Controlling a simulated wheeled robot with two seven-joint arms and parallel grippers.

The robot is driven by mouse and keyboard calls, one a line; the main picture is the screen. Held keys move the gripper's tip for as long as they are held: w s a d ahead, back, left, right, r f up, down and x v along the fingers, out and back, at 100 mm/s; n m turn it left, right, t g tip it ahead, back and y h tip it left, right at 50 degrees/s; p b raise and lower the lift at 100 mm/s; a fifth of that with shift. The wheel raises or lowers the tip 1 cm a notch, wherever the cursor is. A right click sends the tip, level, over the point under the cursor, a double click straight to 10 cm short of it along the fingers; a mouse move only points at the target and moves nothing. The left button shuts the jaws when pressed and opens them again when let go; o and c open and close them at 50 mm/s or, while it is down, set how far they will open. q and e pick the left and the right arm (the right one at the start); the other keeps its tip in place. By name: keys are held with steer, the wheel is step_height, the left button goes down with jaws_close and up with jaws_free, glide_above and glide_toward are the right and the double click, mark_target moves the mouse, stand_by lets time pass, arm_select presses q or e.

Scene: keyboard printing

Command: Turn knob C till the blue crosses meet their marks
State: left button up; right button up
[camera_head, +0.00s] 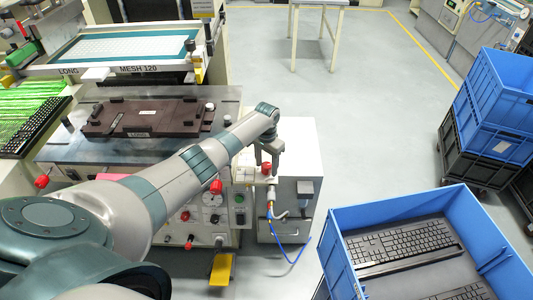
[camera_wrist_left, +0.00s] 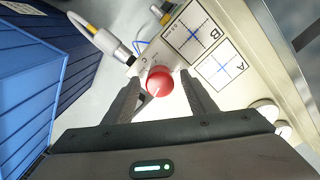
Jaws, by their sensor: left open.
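A red knob (camera_wrist_left: 160,82) with a white pointer line stands between the fingers of my left gripper (camera_wrist_left: 161,97) in the left wrist view. The gripper is open, with a finger on either side of the knob; I cannot tell whether either touches it. A small letter C is printed beside the knob. Two white cards with blue crosses, the one by the letter B (camera_wrist_left: 195,32) and a lower one (camera_wrist_left: 222,66), lie to its right. How closely the crosses match their marks is too small to tell. In the head view, the gripper (camera_head: 270,152) points down over the red knob (camera_head: 266,168).
A printing machine with a dark fixture (camera_head: 148,118) stands at left. A blue crate (camera_head: 452,203) holding keyboards stands at the lower right. A cable fitting (camera_wrist_left: 112,45) sits close to the knob. Other red knobs (camera_head: 215,187) are on the machine's front.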

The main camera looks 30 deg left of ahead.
mark_target(266, 165)
arm_select(q)
step_height(266, 165, up, 17)
steer(key=b, duration=0.3)
steer(key=shift+r, duration=0.2)
stand_by(0.6)
